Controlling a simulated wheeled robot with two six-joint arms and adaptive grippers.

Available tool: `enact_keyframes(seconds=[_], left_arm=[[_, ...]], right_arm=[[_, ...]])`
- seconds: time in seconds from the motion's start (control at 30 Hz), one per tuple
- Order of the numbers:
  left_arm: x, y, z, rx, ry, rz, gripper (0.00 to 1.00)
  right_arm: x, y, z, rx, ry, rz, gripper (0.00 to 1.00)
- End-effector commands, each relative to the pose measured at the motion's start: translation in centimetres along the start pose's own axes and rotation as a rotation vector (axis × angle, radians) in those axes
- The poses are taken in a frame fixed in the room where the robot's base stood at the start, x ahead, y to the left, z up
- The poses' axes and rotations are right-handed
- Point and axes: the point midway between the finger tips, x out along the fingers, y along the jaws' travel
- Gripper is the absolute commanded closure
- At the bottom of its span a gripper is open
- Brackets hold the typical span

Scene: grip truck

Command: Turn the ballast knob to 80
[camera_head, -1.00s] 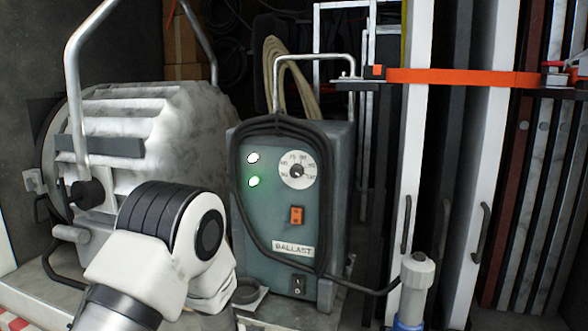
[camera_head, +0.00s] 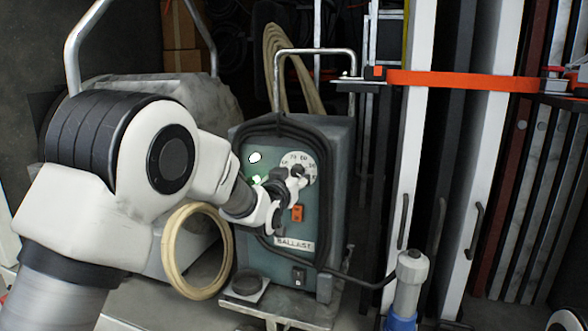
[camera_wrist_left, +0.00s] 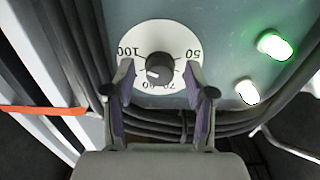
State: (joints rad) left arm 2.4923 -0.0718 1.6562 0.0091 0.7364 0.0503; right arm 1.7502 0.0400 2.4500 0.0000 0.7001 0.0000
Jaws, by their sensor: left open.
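The ballast box (camera_head: 335,215) is a grey-green case with a white round dial and a dark knob. In the left wrist view the knob (camera_wrist_left: 160,66) sits at the middle of the dial (camera_wrist_left: 143,36), which appears upside down. Readable marks include 100 and 50; a pale mark shows on the knob's lower left, its exact reading unclear. My left gripper (camera_wrist_left: 160,72) is open, its fingertips on either side of the knob with gaps visible. In the head view my left gripper (camera_head: 297,183) is at the dial and partly covers it. My right gripper is not in view.
Black cable loops around the box front. A cream coil (camera_head: 174,246) stands at left; an orange strap (camera_head: 450,79) crosses at right.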

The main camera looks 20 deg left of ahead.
Motion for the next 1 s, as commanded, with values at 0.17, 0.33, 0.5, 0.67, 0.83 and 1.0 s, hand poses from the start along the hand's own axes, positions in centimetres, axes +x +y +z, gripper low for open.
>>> enact_keyframes(seconds=[0.17,0.33,0.5,0.67,0.83,1.0], left_arm=[[0.1,0.0,0.1,0.0,0.0,0.0,0.45],[0.0,0.0,0.1,0.0,-0.001,0.0,0.98],[0.0,0.0,0.1,-0.001,-0.001,0.0,1.0],[0.0,0.0,0.2,-0.013,-0.001,0.0,1.0],[0.0,0.0,0.3,-0.061,-0.001,0.0,1.0],[0.0,0.0,0.4,-0.155,0.0,0.0,1.0]], right_arm=[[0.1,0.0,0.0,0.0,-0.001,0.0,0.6],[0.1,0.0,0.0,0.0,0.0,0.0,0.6],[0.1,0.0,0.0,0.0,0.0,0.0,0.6],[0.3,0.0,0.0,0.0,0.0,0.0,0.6],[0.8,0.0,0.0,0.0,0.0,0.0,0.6],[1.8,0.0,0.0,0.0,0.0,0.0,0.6]])
